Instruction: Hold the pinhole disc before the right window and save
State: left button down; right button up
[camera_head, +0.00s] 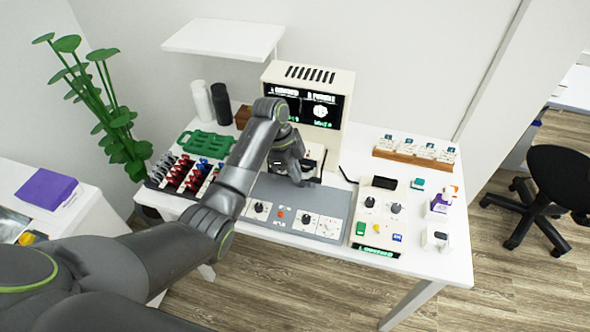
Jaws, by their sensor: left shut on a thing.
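The cream tester (350,84) stands at the back of the white table, with a dark lit screen (320,108) on its upper front. My left gripper (303,175) is in front of the tester's lower part, above the grey panel (270,190). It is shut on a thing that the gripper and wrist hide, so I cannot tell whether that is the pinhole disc. The windows cannot be told apart behind the arm. A cream control box (377,222) to the right has knobs, a green button (360,228) and a blue button (397,238); their labels are unreadable.
A rack (185,177) of red and blue handled pieces and a green tray (206,143) are at the left. Two bottles (211,101) stand behind, under a white shelf (222,38). A wooden holder (414,158) and small items line the table's right side.

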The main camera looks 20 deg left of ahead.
grip_shut()
jog(key=shift+d, duration=0.1)
dwell(1.5)
